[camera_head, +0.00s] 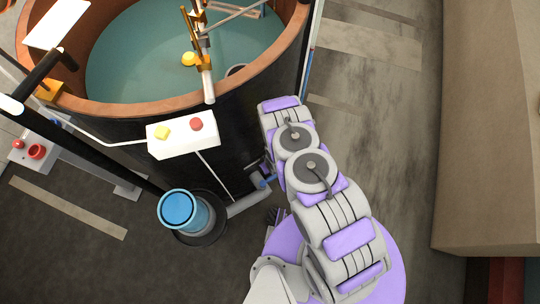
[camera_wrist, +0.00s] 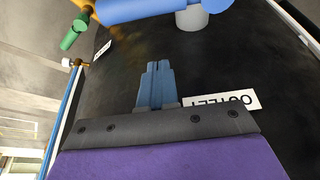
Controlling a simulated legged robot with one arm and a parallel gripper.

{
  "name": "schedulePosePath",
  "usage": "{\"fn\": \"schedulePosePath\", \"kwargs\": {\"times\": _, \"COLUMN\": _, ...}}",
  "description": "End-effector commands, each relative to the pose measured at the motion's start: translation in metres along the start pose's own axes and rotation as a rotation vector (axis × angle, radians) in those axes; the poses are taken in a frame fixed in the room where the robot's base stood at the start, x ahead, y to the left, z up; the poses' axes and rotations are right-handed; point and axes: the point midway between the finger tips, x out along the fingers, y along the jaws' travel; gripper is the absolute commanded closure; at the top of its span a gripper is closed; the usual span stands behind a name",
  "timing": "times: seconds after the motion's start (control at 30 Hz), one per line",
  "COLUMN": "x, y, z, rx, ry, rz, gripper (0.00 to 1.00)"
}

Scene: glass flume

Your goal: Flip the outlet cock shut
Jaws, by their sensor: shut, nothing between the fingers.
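In the wrist view, my gripper (camera_wrist: 157,66) has its two blue-grey fingers shut together with nothing between them, in front of the dark tank wall. A white label (camera_wrist: 240,101) reading OUTLET, upside down, is partly hidden beside the fingers' base. A blue bar (camera_wrist: 145,10) with a grey round stub (camera_wrist: 192,19) crosses the top edge, beyond the fingertips and apart from them in the picture. It looks like part of the outlet cock, but its full shape is cut off. In the head view, a small blue part (camera_head: 263,183) shows by the grey outlet pipe (camera_head: 248,204); my gripper is not clearly visible there.
The round tank (camera_head: 150,105) with water fills the upper left. A blue-topped cylinder (camera_head: 179,209) stands by the pipe. A white control panel (camera_head: 183,137) carries yellow and red buttons. A green cylinder (camera_wrist: 73,33) is at the wrist view's upper left. Floor right of my arm is clear.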

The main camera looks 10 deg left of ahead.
Motion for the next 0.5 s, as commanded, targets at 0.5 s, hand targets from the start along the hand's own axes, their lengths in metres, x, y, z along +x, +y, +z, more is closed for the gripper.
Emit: {"fn": "schedulePosePath", "kwargs": {"times": 0.5, "x": 0.03, "y": 0.001, "z": 0.015, "rx": 0.002, "ry": 0.0, "rz": 0.001, "gripper": 1.0}}
